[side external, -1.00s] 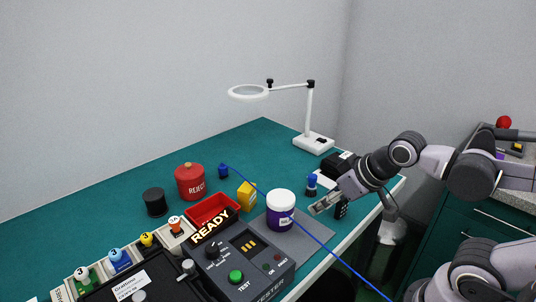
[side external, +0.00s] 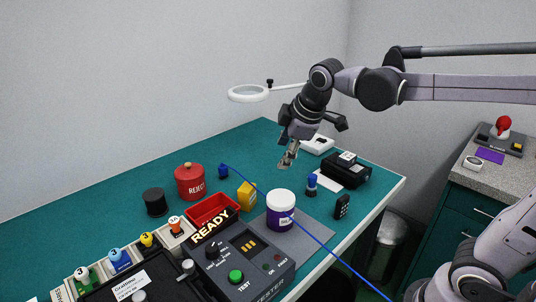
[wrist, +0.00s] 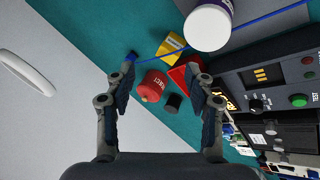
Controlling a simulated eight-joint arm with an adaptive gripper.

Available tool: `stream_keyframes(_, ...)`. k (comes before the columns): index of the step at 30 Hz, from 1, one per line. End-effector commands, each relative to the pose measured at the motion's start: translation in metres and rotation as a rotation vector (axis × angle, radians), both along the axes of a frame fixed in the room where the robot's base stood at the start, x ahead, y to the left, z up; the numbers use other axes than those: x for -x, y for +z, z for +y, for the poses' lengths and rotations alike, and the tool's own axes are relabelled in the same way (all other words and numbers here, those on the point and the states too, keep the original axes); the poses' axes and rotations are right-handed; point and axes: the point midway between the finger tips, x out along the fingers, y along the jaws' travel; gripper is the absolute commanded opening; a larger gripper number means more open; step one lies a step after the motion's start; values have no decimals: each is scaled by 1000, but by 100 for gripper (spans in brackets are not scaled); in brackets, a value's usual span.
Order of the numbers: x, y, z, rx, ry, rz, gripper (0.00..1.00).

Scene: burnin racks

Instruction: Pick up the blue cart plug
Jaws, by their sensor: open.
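The blue plug (side external: 223,170) sits on the teal table near its back edge, on the end of a blue cable (side external: 318,241) that runs to the lower right. It also shows in the wrist view as a small blue block (wrist: 130,57) by the tip of the left finger, with the cable leading up and right. My gripper (side external: 287,161) is open and empty, raised above the table to the right of the plug. In the wrist view, my gripper (wrist: 162,82) has its fingers spread apart, with the red REJECT pot (wrist: 152,86) seen between them.
A yellow box (side external: 247,196), a red tray (side external: 212,210) and a white-lidded purple jar (side external: 281,212) stand near the cable. A black pot (side external: 155,202) is at left. The tester (side external: 245,262) is in front. A magnifier lamp (side external: 248,92) overhangs the back.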

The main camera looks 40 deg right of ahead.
Motion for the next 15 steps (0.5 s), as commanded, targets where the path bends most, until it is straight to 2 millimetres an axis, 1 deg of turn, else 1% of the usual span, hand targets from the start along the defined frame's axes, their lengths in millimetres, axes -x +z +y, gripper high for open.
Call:
stream_keyframes(1,-18,3,1,45,67,18,54)
stream_keyframes(7,-75,5,5,222,346,100,54)
stream_keyframes(11,-113,-1,8,331,528,157,54)
stream_keyframes(15,-150,-13,13,440,727,223,54)
